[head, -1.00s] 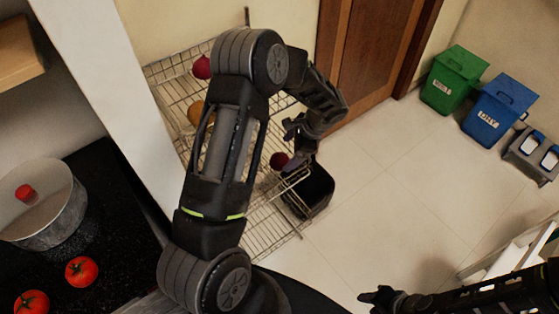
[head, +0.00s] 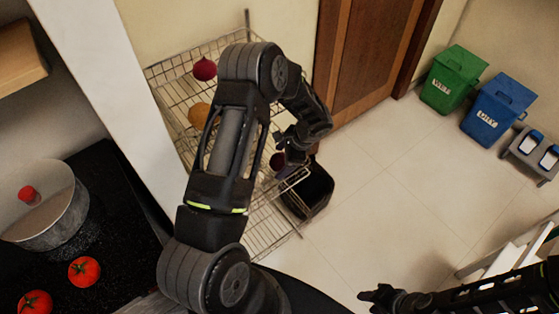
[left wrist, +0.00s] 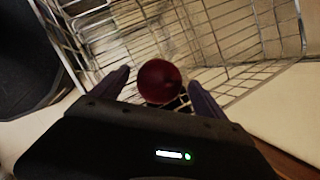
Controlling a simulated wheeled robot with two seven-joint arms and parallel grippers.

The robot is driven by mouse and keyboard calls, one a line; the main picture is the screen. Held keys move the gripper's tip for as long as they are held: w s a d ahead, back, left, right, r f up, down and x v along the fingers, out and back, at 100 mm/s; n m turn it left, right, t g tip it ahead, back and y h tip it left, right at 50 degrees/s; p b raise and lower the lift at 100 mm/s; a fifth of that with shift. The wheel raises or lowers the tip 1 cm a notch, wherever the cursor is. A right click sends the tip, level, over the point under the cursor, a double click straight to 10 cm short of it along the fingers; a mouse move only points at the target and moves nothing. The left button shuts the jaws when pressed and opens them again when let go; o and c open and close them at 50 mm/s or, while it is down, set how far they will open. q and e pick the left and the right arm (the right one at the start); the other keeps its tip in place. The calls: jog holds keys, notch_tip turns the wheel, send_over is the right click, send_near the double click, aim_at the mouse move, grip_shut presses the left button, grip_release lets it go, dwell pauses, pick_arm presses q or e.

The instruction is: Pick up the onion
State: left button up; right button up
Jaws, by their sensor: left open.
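A round dark red onion (head: 277,161) sits in the wire rack, partly hidden by my left gripper in the head view. In the left wrist view the onion (left wrist: 159,81) lies between the two fingers, with a gap visible on each side. My left gripper (left wrist: 160,90) is open around it, and in the head view the gripper (head: 284,157) is over the rack's right side. My right gripper (head: 376,296) is far off at the bottom, over the floor, too small to read its jaws.
The wire rack (head: 266,228) also holds another dark red bulb (head: 204,69) and a brownish round item (head: 199,114). A black bin (head: 317,190) stands close to the rack's right. A pot (head: 65,222) and tomatoes (head: 84,271) are on the dark counter.

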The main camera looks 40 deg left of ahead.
aim_at(283, 158)
pick_arm(q)
jog(key=shift+c, duration=0.5)
jog(key=c, duration=1.4)
jog(key=shift+r, duration=0.15)
jog(key=shift+c, duration=0.2)
jog(key=shift+r, duration=0.5)
jog(key=r, duration=0.4)
jog(key=r+b, duration=0.1)
jog(key=shift+w+d+r, duration=0.15)
jog(key=shift+d+r, duration=0.15)
jog(key=shift+r, duration=0.1)
jog(key=w+d+b, duration=0.1)
jog(key=w+d, duration=0.1)
jog(key=d, duration=0.6)
jog(key=w+d+b, duration=0.2)
jog(key=w+d, duration=0.1)
jog(key=d, duration=0.5)
jog(key=shift+d, duration=0.35)
